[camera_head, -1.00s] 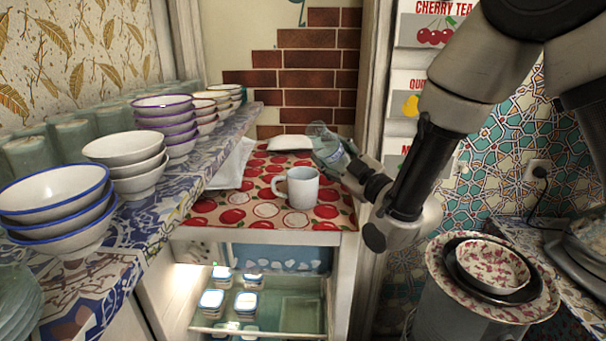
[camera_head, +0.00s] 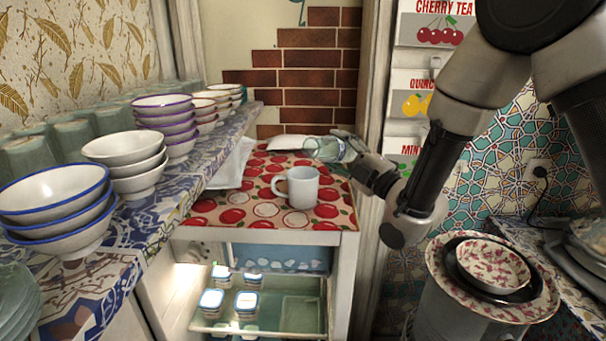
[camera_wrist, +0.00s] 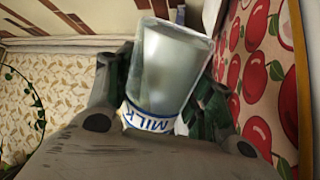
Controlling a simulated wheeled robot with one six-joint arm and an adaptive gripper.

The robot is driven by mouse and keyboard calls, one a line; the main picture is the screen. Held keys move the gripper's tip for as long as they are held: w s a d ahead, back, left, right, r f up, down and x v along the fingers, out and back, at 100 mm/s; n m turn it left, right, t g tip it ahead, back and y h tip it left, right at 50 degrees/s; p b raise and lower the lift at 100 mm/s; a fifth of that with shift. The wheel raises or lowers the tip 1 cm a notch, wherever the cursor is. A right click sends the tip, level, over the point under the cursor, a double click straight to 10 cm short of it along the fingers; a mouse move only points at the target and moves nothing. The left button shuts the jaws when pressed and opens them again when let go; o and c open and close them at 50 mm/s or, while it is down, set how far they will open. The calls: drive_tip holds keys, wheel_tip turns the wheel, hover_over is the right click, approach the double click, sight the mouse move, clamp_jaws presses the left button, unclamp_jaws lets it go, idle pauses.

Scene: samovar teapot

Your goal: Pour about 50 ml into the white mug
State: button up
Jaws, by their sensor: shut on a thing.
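The white mug (camera_head: 299,188) stands upright on the red apple-patterned cloth, its handle to the left. My gripper (camera_head: 350,152) is shut on a clear glass milk container (camera_head: 324,148), above and behind the mug in the picture. The container lies nearly on its side, its free end to the left. In the wrist view my gripper (camera_wrist: 165,105) has its fingers on both sides of the container (camera_wrist: 170,65), which looks pale and cloudy and bears a "MILK" band. I see no stream, and the inside of the mug is too small to judge.
The patterned cloth (camera_head: 255,207) covers a counter over an open fridge with several small jars (camera_head: 247,303). A shelf with stacked bowls (camera_head: 125,163) runs along the left. A white folded item (camera_head: 292,142) lies behind. Bowls on a pot (camera_head: 493,267) stand right.

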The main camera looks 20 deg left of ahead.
drive_tip(key=shift+s+a+r+n, duration=0.1)
drive_tip(key=shift+s+r+n, duration=0.05)
drive_tip(key=shift+r+n, duration=0.2)
drive_tip(key=shift+s+a+r+n+y, duration=0.1)
drive_tip(key=shift+s+r+n+y, duration=0.15)
drive_tip(key=shift+r+n, duration=0.45)
drive_tip(key=shift+w+f+n, duration=0.15)
drive_tip(key=shift+w+n, duration=0.1)
drive_tip(key=shift+r+n+g+y, duration=0.25)
drive_tip(key=shift+r+n+g, duration=0.1)
drive_tip(key=shift+n+g, duration=0.2)
idle(1.7)
drive_tip(key=f+m, duration=0.1)
drive_tip(key=f+m+t, duration=0.1)
drive_tip(key=w+f+m+h, duration=0.1)
drive_tip(key=m, duration=0.1)
drive_tip(key=shift+d+t, duration=0.25)
drive_tip(key=shift+d, duration=0.05)
drive_tip(key=shift+s+a+f+m+h, duration=0.1)
drive_tip(key=shift+s+f+m+h, duration=0.15)
drive_tip(key=shift+m, duration=0.4)
drive_tip(key=shift+f+m+h, duration=0.15)
drive_tip(key=shift+f+m, duration=0.15)
drive_tip(key=shift+m, duration=0.3)
drive_tip(key=shift+m+t, duration=0.4)
drive_tip(key=shift+s, duration=0.1)
